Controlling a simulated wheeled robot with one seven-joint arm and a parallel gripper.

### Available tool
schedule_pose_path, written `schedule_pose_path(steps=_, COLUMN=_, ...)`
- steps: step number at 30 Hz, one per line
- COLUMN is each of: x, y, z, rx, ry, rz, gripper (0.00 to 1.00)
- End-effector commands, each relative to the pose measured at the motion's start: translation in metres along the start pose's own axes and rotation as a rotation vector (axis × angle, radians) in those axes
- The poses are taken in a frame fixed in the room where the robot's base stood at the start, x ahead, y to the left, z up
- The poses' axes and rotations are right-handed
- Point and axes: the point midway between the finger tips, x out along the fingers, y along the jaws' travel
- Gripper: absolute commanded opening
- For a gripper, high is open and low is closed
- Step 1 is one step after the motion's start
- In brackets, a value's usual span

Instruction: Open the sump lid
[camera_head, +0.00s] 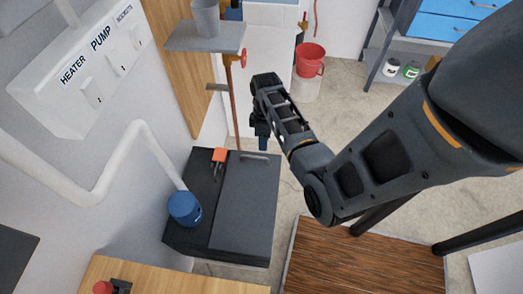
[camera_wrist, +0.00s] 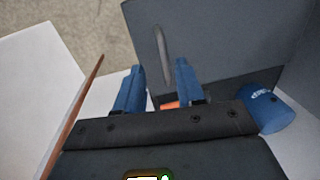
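The sump lid (camera_head: 245,205) is a dark grey panel lying flat on the right part of a black box. Its grey bar handle (camera_head: 255,156) is near the lid's far edge. In the wrist view the lid (camera_wrist: 225,40) fills the upper right and the handle (camera_wrist: 162,55) stands out from it. My gripper (camera_head: 263,140) is above the far end of the lid, near the handle. In the wrist view its two blue fingers (camera_wrist: 158,85) are apart, with the handle's lower end showing in line with the gap. I cannot tell whether they touch it.
A blue pump (camera_head: 185,208) with a white pipe and an orange-topped part (camera_head: 218,155) are on the box left of the lid. A copper pipe (camera_head: 235,110) rises close left of my gripper. A shelf (camera_head: 205,37) holds a grey bucket. A wooden platform (camera_head: 365,260) lies right of the box.

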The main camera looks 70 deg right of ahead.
Motion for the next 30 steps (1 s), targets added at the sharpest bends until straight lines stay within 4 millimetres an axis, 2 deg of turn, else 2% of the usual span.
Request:
schedule_pose_path(steps=1, x=-0.005, y=0.002, z=-0.004, rx=-0.002, ry=0.003, rz=-0.021, gripper=0.38)
schedule_pose_path(steps=5, x=-0.005, y=0.002, z=-0.006, rx=-0.009, ry=0.003, rz=-0.052, gripper=0.38)
schedule_pose_path(steps=19, x=0.059, y=-0.002, z=-0.006, rx=-0.009, ry=0.001, rz=-0.054, gripper=0.38)
schedule_pose_path(steps=24, x=0.069, y=-0.002, z=-0.006, rx=-0.009, ry=0.002, rz=-0.052, gripper=0.38)
schedule_pose_path(steps=30, x=0.07, y=-0.002, z=-0.006, rx=-0.009, ry=0.002, rz=-0.051, gripper=0.38)
